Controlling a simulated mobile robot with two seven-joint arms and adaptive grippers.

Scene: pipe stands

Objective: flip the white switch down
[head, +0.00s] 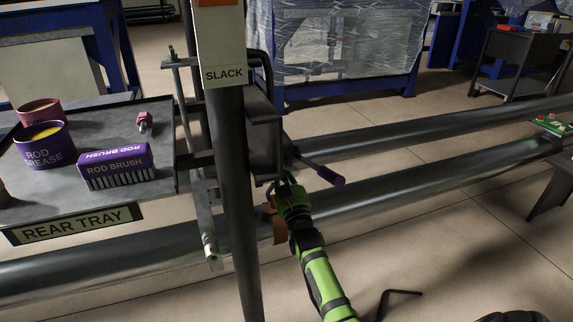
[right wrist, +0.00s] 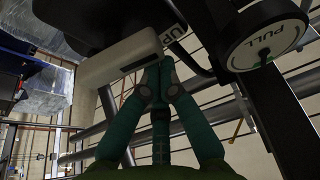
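A white rounded lever-like part (right wrist: 122,60), perhaps the white switch, shows in the right wrist view, with a label reading "UP" at its right end. My right gripper (right wrist: 160,64) has its teal fingers drawn together, with the tips just beneath the right end of this part. I cannot tell whether they touch it. In the head view my right gripper (head: 284,184) is at the dark box behind the post, left of a purple-tipped lever (head: 330,175). The white part cannot be made out there. My left gripper is not in view.
The rear tray (head: 75,204) holds tubs and a rod brush box (head: 116,167). Long pipes (head: 420,175) run across behind. A round "PULL" knob (right wrist: 265,45) hangs right of the fingers.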

